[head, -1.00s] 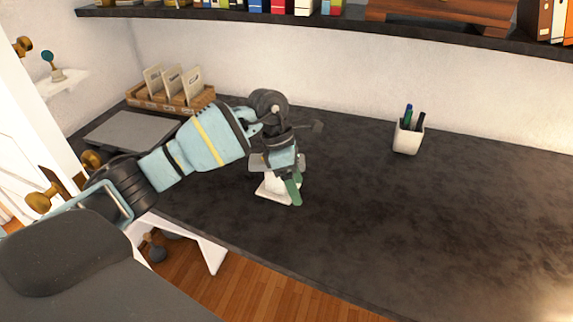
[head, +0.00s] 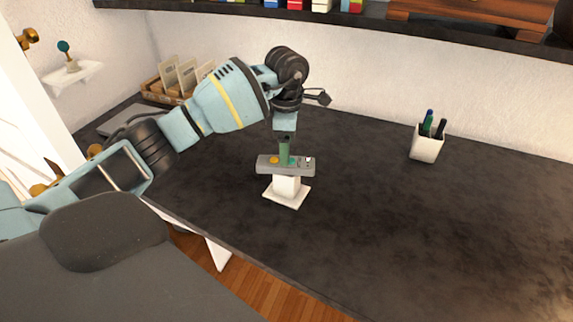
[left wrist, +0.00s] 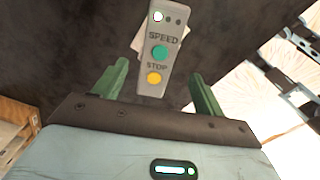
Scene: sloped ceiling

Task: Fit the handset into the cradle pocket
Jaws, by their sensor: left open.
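The handset (head: 300,168) is a grey bar with a yellow and a green button. It lies level across the top of the white cradle (head: 287,194), which stands on the desk. I cannot tell how deep it sits in the pocket, which it hides. My left gripper (head: 284,152) is open just above and behind the handset, with green fingers pointing down. In the left wrist view the handset (left wrist: 157,66) shows the words SPEED and STOP, and its near end lies between the spread fingers of the left gripper (left wrist: 158,72). My right gripper is out of view.
A white pen cup (head: 426,148) stands at the back right of the dark desk (head: 400,220). A wooden card tray (head: 160,92) is at the back left. A shelf (head: 360,22) runs along the wall above. The desk right of the cradle is clear.

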